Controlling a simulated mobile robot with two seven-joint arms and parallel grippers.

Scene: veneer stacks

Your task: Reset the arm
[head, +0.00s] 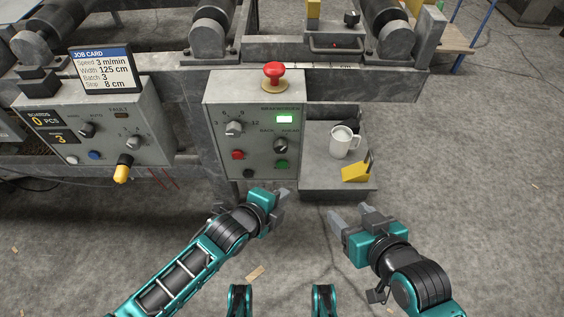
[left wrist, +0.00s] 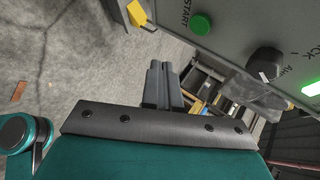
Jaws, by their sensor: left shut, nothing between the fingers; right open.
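My left gripper (head: 283,196) is shut and empty, just below the lower right of the grey middle control box (head: 222,161). In the left wrist view its two fingers (left wrist: 162,82) lie together, with the box's panel at the upper right. My right gripper (head: 348,212) is open and empty, over the floor in front of the small grey shelf (head: 318,180). Neither gripper visibly touches anything.
The middle box has a red mushroom button (head: 273,72), knobs and a green START button (head: 281,164). A white mug (head: 342,142) and a yellow block (head: 355,172) stand on the shelf. A second panel (head: 150,150) is at left. Floor at right is mostly clear.

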